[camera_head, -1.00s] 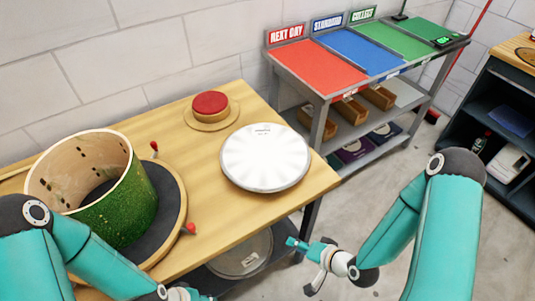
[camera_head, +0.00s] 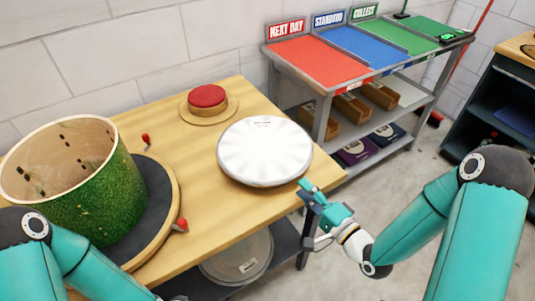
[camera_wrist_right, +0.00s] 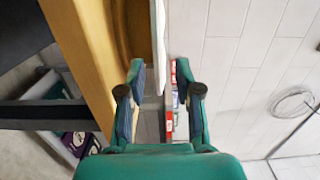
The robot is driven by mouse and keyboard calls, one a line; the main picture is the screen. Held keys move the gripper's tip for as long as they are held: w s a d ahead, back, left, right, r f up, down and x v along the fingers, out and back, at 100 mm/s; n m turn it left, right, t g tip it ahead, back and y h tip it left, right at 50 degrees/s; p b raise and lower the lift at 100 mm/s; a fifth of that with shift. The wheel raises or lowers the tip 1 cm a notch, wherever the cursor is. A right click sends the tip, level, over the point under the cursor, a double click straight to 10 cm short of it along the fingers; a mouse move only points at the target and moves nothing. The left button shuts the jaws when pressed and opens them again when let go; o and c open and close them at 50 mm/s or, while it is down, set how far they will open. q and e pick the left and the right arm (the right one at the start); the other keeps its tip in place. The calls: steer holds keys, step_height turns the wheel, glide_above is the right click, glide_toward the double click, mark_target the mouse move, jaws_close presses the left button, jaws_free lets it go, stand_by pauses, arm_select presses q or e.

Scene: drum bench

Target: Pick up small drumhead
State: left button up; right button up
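A round white drumhead (camera_head: 265,152) with a metal rim lies on the wooden table, near its right edge. Another drumhead (camera_head: 237,257) lies on the shelf below; I cannot tell which is the small one. My right gripper (camera_head: 308,190) is just off the table's right edge, close to the white drumhead's near right rim. In the right wrist view its fingers (camera_wrist_right: 163,85) are apart, and the drumhead's thin white edge (camera_wrist_right: 158,45) shows between them in the picture. I see no grip on it. My left gripper is out of view; only its arm shows at bottom left.
A green drum shell (camera_head: 75,190) stands on a dark round pad (camera_head: 152,205) with red-tipped knobs at left. A red button (camera_head: 207,97) sits at the table's back. A rack (camera_head: 325,85) with red, blue and green trays stands behind.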

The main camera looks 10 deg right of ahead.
mark_target(289, 175)
steer(key=p+x, duration=0.1)
steer(key=x, duration=0.1)
steer(key=shift+w+a+r, duration=0.1)
steer(key=shift+w+a, duration=0.1)
steer(key=shift+w, duration=0.1)
steer(key=p+x, duration=0.2)
steer(key=x, duration=0.2)
steer(key=shift+w+a, duration=0.2)
steer(key=shift+w, duration=0.15)
steer(key=shift+w+a, duration=0.2)
steer(key=shift+w, duration=0.25)
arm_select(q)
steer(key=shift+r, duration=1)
arm_select(e)
jaws_close()
